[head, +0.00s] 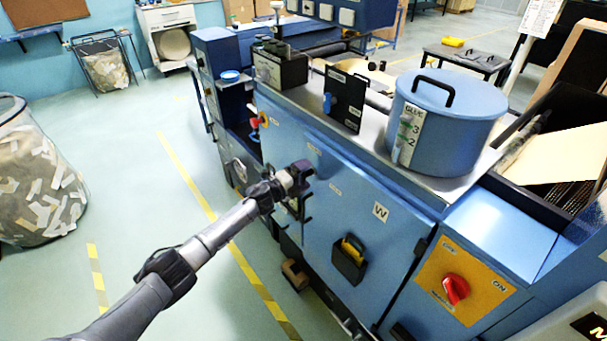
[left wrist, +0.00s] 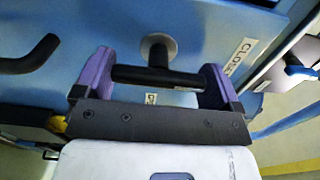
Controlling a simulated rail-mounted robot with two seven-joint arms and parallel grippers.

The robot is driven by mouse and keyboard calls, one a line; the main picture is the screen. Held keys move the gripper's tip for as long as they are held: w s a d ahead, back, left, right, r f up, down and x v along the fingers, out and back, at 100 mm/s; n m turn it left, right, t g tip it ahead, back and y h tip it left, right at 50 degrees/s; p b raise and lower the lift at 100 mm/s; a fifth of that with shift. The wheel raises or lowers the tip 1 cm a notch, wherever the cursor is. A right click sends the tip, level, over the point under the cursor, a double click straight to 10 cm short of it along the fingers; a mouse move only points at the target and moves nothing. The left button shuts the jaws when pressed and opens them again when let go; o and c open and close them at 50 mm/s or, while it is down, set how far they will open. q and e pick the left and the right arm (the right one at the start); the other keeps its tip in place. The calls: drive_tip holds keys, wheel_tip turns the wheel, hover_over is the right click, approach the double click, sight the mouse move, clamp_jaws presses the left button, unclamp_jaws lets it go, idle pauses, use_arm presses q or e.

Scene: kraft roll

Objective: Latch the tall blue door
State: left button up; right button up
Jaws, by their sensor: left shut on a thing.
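The blue door (head: 345,215) is on the front of the machine in the head view, with a W label on it. It looks flush with the machine front, but my gripper hides part of its left side. My left gripper (head: 303,176) is at that left part. In the left wrist view, the purple fingers of my left gripper (left wrist: 157,80) are shut on a black T-shaped handle (left wrist: 150,76). The handle's round stem meets the blue panel, beside a label that seems to read CLOSE (left wrist: 240,55). My right gripper is in neither view.
A black bent handle (left wrist: 30,57) sticks out left of the fingers. A black pocket (head: 349,261) with something yellow hangs on the machine front. A red knob (head: 456,289) is at the lower right. A blue glue pot (head: 445,120) stands on top.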

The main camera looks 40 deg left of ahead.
use_arm(q)
drive_tip(key=shift+n, duration=0.3)
idle(0.4)
drive_tip(key=o, duration=0.6)
drive_tip(key=shift+o, duration=0.2)
drive_tip(key=shift+s+a, duration=0.1)
drive_tip(key=shift+s, duration=0.15)
drive_tip(key=p+v, duration=0.1)
drive_tip(key=v, duration=1.2)
drive_tip(key=shift+s, duration=0.15)
